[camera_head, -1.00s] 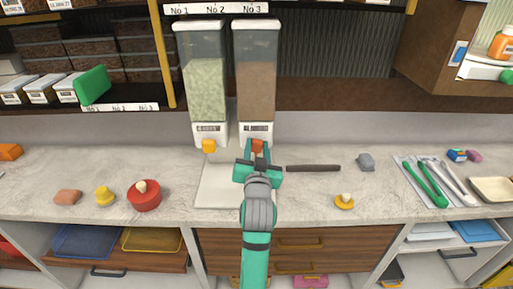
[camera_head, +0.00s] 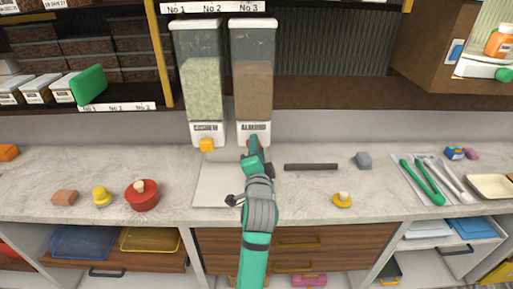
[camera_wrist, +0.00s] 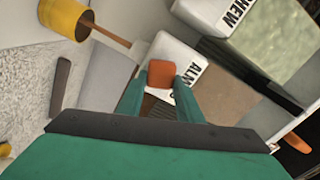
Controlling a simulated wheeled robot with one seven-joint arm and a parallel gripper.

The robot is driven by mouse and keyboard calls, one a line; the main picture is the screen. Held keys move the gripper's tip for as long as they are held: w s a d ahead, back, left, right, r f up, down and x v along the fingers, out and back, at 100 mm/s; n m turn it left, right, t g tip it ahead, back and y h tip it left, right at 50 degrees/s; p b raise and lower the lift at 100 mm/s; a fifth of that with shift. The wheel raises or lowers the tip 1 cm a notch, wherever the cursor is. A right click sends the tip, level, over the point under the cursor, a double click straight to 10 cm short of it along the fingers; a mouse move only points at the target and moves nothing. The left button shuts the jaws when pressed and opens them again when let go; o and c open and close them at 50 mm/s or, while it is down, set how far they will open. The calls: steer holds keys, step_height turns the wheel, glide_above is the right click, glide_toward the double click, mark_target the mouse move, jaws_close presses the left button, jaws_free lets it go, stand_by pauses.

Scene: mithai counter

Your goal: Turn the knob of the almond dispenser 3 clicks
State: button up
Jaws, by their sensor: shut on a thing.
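The almond dispenser (camera_head: 252,90) is the right one of two clear dispensers with white bases, and it holds brown contents. Its orange-brown knob (camera_wrist: 161,73) sits between my fingertips in the wrist view. My gripper (camera_head: 254,146) is at the front of the dispenser's base, shut on the knob, and hides most of it in the head view. In the wrist view my gripper (camera_wrist: 160,88) looks rolled, with the dispenser's label tilted. How many clicks the knob has turned cannot be told.
The neighbouring dispenser (camera_head: 202,90) with green contents and an orange knob (camera_head: 206,145) stands close on the left. A pale tray (camera_head: 215,185) lies below. A dark bar (camera_head: 311,167) lies to the right. A red lidded pot (camera_head: 142,196) stands further left.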

steer(key=shift+d+f+m, duration=0.1)
steer(key=shift+f+m, duration=0.05)
steer(key=shift+m, duration=0.85)
steer(key=shift+f+m, duration=0.1)
steer(key=shift+m, duration=0.9)
steer(key=o, duration=1.1)
steer(key=shift+s, duration=0.1)
steer(key=s, duration=1)
steer(key=shift+s, duration=0.35)
steer(key=shift+s, duration=0.1)
